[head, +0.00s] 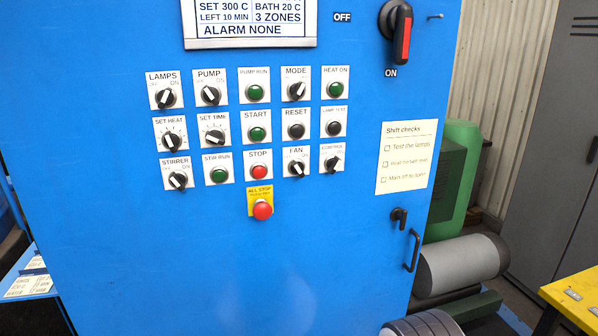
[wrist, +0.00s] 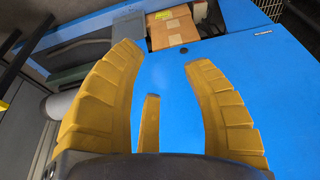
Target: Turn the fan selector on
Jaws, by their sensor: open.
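The fan selector (head: 296,168) is a small black rotary knob with a white mark, on a white plate labelled FAN. It is in the lower row of controls on the blue cabinet front (head: 330,260), right of the red STOP button (head: 259,172). The mark appears to lean up and left, toward the OFF side, but it is small. My gripper (wrist: 163,62) shows only in the wrist view, with its yellow ribbed fingers spread and nothing between them. A blue surface lies beyond the fingers; the fan selector is not in that view.
The CONTROL selector (head: 332,164) is right of FAN, and the red ALL STOP button (head: 263,210) is below left. A black door handle (head: 413,250) juts out lower right. A yellow table (head: 575,298) stands at right. The wrist view shows a cardboard box (wrist: 172,28).

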